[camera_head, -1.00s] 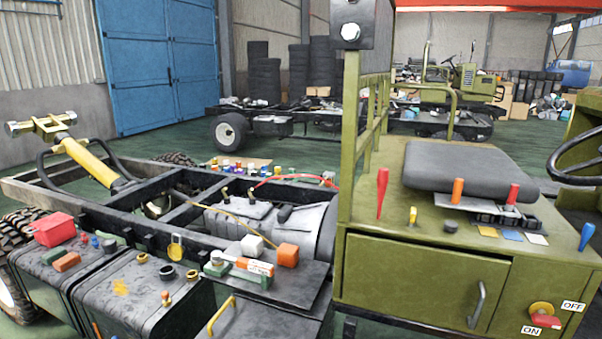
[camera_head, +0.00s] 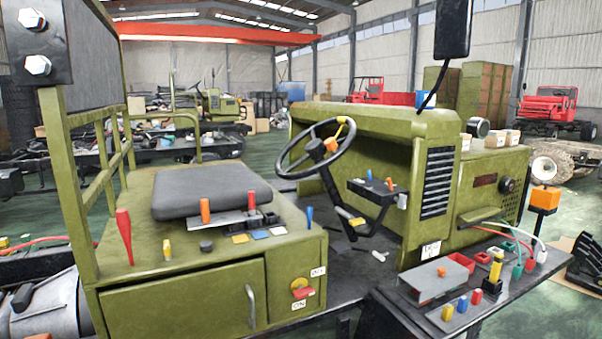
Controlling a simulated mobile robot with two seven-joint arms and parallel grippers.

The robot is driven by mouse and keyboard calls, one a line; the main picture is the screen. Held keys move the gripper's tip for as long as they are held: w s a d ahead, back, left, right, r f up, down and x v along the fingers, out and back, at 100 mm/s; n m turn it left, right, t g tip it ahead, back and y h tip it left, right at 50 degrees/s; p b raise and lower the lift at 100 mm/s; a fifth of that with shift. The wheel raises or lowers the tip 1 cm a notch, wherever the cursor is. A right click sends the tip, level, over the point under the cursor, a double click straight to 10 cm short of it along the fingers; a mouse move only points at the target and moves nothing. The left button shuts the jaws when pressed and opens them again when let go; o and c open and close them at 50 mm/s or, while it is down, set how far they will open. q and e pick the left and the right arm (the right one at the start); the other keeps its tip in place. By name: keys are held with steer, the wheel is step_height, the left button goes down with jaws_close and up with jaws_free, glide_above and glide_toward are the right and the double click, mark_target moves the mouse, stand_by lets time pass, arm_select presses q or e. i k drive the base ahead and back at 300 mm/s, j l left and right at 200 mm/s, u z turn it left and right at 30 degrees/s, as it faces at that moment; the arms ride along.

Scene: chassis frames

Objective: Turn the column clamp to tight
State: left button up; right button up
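The steering column (camera_head: 345,198) rises from the floor of the green vehicle to a black steering wheel (camera_head: 283,159), near the middle of the view. An orange part (camera_head: 331,144) sits near the column's top at the wheel, and a yellow piece (camera_head: 342,128) shows at the rim. A small yellow and white part (camera_head: 350,216) lies lower by the column. I cannot tell which of these is the column clamp, or whether it is tight. Neither of my grippers is in view.
A green cabinet (camera_head: 185,300) with a black seat (camera_head: 205,192) and several coloured levers stands left of the column. A dark bench (camera_head: 400,306) with switches and cables is at the lower right. The green dashboard body (camera_head: 395,150) stands behind the wheel.

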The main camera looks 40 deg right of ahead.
mark_target(352, 221)
steer(key=z, duration=1.05)
